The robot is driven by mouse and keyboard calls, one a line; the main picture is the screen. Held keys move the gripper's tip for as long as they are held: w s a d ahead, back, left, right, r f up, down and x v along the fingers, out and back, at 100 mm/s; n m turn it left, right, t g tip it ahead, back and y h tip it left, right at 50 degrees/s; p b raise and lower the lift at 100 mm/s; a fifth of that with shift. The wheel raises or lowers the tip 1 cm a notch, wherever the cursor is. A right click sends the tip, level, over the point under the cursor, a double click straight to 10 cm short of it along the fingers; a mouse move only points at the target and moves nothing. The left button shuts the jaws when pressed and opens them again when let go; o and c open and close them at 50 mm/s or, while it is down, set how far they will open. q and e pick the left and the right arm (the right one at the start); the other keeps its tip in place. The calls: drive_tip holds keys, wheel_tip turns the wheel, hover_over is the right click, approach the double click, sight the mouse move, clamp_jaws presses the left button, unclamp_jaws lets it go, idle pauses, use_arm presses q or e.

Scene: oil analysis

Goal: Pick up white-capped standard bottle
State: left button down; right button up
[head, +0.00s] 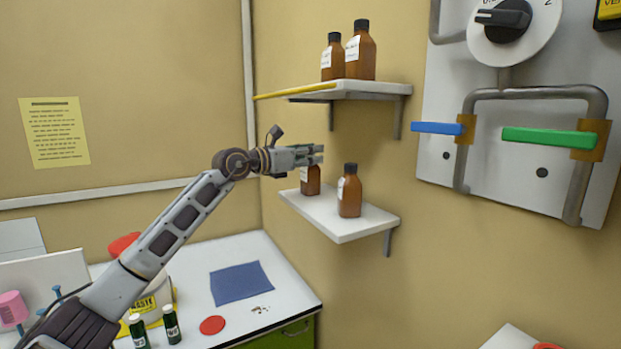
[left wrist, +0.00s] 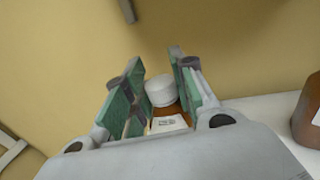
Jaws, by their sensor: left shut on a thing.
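The white-capped standard bottle is brown with a white label. Its white cap (left wrist: 161,90) shows between my left gripper's fingers in the left wrist view. In the head view the bottle (head: 311,186) stands on the lower wall shelf, with its top hidden by the gripper. My left gripper (head: 318,154) is at the bottle's upper part, with a green-padded finger (left wrist: 122,105) on either side, shut on it. The bottle's base appears to be at the shelf surface. My right gripper is in neither view.
A black-capped brown bottle (head: 349,195) stands close by on the same lower shelf (head: 345,231). Two more brown bottles stand on the upper shelf (head: 375,90) above. A wall panel with blue and green handles (head: 550,138) is at the right.

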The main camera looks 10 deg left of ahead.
use_arm(q)
drive_tip(key=shift+f, duration=0.15)
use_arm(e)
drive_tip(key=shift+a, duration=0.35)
use_arm(q)
drive_tip(key=shift+r+b, duration=0.5)
drive_tip(key=shift+r, duration=1.3)
drive_tip(key=shift+s+a, duration=0.4)
drive_tip(key=b+v, duration=0.5)
drive_tip(key=v, duration=1.1)
drive_tip(key=shift+s+a, duration=0.25)
drive_tip(key=shift+a, duration=0.05)
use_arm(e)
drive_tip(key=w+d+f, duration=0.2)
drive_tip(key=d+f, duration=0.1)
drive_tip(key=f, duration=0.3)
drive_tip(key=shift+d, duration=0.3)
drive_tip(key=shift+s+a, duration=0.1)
